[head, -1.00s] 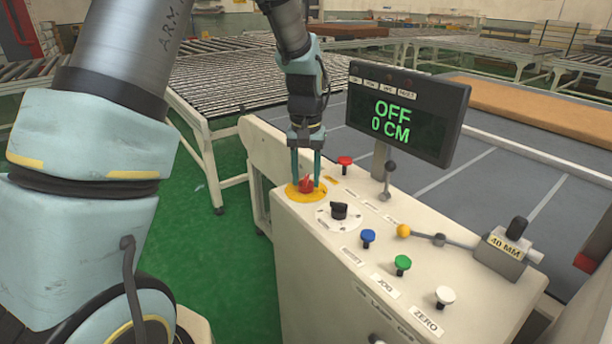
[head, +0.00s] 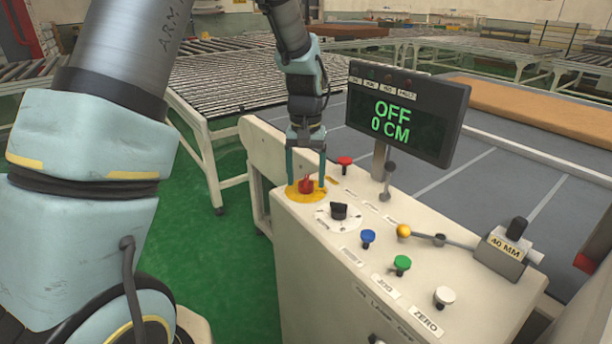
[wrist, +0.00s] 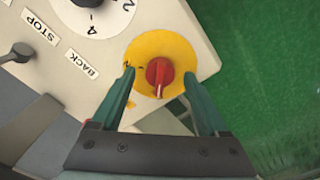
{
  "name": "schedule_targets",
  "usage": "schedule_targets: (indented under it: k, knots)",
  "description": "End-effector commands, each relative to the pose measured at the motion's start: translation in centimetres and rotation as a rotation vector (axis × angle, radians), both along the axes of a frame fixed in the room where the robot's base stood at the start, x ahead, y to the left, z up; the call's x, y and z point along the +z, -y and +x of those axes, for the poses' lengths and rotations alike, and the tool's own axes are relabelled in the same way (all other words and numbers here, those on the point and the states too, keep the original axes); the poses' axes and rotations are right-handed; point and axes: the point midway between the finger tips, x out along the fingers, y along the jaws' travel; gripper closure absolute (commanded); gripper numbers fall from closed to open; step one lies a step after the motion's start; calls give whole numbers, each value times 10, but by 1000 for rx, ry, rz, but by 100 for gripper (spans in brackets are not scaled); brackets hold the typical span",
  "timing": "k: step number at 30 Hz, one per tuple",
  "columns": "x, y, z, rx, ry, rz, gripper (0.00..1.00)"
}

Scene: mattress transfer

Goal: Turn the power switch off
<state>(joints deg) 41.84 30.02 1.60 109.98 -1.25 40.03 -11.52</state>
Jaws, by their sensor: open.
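The red power switch (head: 306,185) is a rotary knob on a round yellow plate (head: 293,194) at the far left corner of the cream control panel. It also shows in the wrist view (wrist: 159,75), its handle pointing toward the gripper base. My gripper (head: 306,183) points down over it, open, with one finger on either side of the knob. In the wrist view, gaps show between the knob and both fingers. The display (head: 408,113) reads OFF and 0 CM in green.
A black selector dial (head: 339,210) sits close to the switch. A red button (head: 345,163), blue button (head: 368,237), green button (head: 402,263) and white button (head: 444,296) stand on the panel.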

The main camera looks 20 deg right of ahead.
Motion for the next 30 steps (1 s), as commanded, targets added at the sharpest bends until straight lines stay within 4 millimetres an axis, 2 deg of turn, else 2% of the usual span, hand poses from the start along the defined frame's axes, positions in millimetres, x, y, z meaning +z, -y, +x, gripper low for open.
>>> schedule_targets:
  k: [5,12,18,23,30]
  knots:
    - [16,1,1,0,3,-3,23]
    - [63,1,1,0,6,-4,23]
    - [94,1,1,0,4,-3,23]
    - [106,0,1,0,2,-1,23]
    - [108,0,0,0,1,0,23]
